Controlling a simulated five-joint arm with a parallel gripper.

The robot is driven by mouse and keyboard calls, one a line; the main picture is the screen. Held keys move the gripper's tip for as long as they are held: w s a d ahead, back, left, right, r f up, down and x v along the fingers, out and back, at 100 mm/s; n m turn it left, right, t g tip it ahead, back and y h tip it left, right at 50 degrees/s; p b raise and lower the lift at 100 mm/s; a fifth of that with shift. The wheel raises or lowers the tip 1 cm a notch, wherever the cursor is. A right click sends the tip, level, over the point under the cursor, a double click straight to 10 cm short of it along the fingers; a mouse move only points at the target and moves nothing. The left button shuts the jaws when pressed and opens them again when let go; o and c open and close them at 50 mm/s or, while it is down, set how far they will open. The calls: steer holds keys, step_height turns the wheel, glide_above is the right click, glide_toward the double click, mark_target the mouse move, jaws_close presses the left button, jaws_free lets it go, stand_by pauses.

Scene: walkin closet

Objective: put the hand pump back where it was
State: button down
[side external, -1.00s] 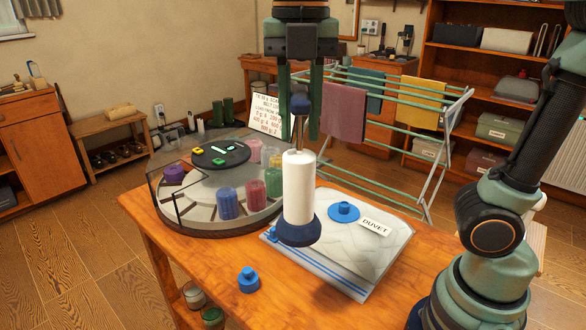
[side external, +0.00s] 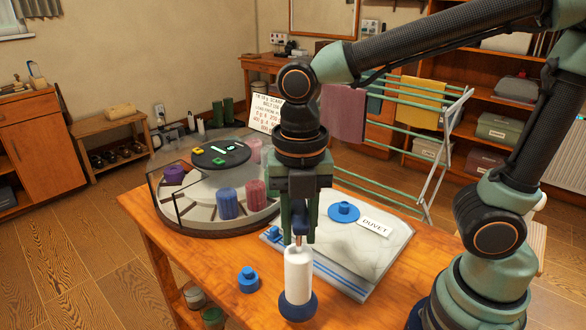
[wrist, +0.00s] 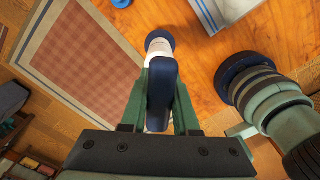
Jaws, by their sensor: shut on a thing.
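The hand pump has a white barrel (side external: 298,275), a dark blue round foot (side external: 298,307) and a blue handle. My gripper (side external: 299,236) is shut on the handle, and the pump hangs upright below it. In the side view the foot is over the front part of the wooden table (side external: 400,262); I cannot tell if it touches. In the wrist view the blue handle (wrist: 163,78) fills the space between the green fingers and hides part of the barrel.
A clear bag (side external: 375,245) labelled DUVET with a blue valve cap (side external: 343,211) lies behind the pump. A loose blue cap (side external: 248,279) stands left. A round carousel (side external: 210,225) with coloured rolls is at the back left. A drying rack (side external: 400,130) stands beyond.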

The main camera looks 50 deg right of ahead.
mark_target(298, 251)
steer(key=shift+f, duration=2.55)
steer(key=c, duration=0.7)
jaws_free()
steer(key=shift+o, duration=0.2)
